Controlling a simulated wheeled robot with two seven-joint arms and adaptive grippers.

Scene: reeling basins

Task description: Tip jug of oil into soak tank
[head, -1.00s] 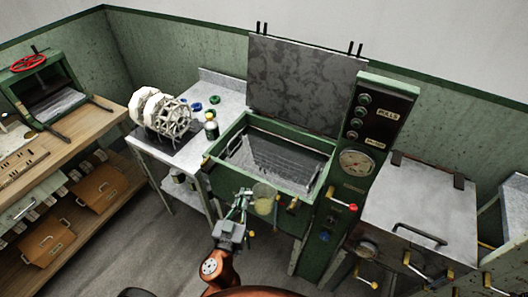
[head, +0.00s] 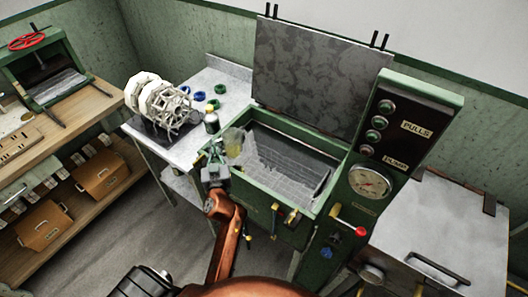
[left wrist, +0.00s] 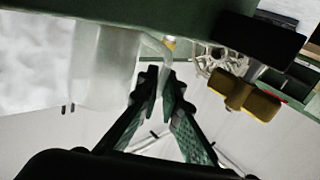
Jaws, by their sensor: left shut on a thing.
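The jug (head: 234,141) is clear, with a yellowish tint. My left gripper (head: 215,158) is shut on it and holds it at the left end of the soak tank, seemingly over its rim. In the left wrist view, the fingers (left wrist: 165,88) close on the handle beside the pale, see-through jug body (left wrist: 105,52). How far the jug is tilted and its oil level are hard to tell. The soak tank (head: 262,190) is a green-rimmed metal basin, open, with its grey mottled lid (head: 318,75) standing up behind. My right gripper is out of view.
A metal side table (head: 205,97) left of the tank carries a white wire reel (head: 165,105), a bottle (head: 211,121) and several coloured rings. A control panel (head: 402,130) with a gauge (head: 369,182) stands right of the tank. Valves stick out along the tank's front.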

